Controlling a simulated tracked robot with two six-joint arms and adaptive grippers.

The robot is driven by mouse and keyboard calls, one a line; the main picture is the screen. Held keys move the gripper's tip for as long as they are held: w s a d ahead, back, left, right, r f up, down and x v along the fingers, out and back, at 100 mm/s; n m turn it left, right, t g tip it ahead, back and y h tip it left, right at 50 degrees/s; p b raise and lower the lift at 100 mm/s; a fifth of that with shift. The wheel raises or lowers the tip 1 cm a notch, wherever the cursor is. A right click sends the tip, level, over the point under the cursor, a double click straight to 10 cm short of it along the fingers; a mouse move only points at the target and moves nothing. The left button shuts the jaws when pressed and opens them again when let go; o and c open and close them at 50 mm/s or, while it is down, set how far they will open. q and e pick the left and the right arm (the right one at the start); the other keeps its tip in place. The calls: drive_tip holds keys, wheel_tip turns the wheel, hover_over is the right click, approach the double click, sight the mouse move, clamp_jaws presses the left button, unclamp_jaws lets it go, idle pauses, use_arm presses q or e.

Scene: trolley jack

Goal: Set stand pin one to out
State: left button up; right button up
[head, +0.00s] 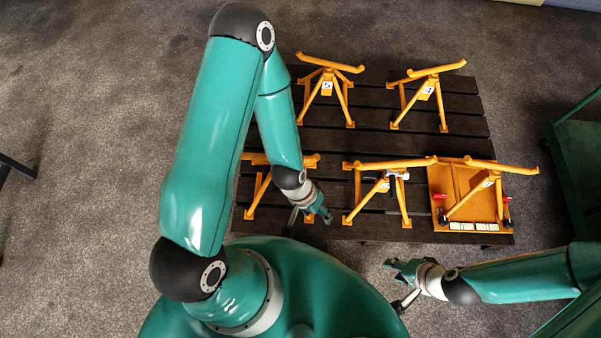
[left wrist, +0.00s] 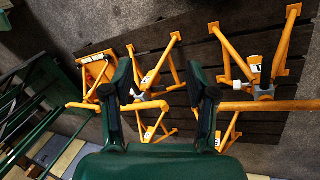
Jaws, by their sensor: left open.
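Several orange stands with numbered white labels stand on a dark slatted table. The front left stand (head: 262,185) is partly hidden by my left arm. In the left wrist view a stand on the right (left wrist: 236,60) has a grey collar at its top. My left gripper (head: 327,215) is open and empty near the table's front edge; its fingers (left wrist: 163,100) show apart. My right gripper (head: 390,264) is in front of the table, apart from the stands.
The slatted table (head: 380,140) also bears a back left stand (head: 327,87) and a back right stand (head: 427,90). An orange board (head: 465,225) with red-handled parts lies at front right, under another stand (head: 487,184). A green frame (head: 578,150) stands at the right.

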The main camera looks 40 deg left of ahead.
use_arm(q)
drive_tip(key=w+a+f+m+t+y+b, duration=0.2)
drive_tip(key=w+a+f+m+y+b, duration=0.15)
drive_tip(key=w+f+b, duration=0.4)
drive_tip(key=w+a+f+m+t+y+b, duration=0.2)
drive_tip(key=w+f+m+y+b, duration=0.25)
drive_tip(key=f+b, duration=0.45)
drive_tip(key=w+a+f+m+y+b, duration=0.1)
drive_tip(key=w+a+f+b, duration=0.1)
drive_tip(key=a+f, duration=0.2)
drive_tip(key=w+a+f+m+y+b, duration=0.1)
drive_tip(key=w+a+f+b, duration=0.1)
drive_tip(key=a+f+b, duration=0.1)
drive_tip(key=w+a+f+m+y+b, duration=0.1)
drive_tip(key=w+a+f+y+b, duration=0.1)
drive_tip(key=a+f, duration=0.4)
drive_tip(key=shift+w+a+b, duration=0.1)
drive_tip(key=shift+a+b, duration=0.2)
drive_tip(key=shift+b, duration=0.1)
clamp_jaws()
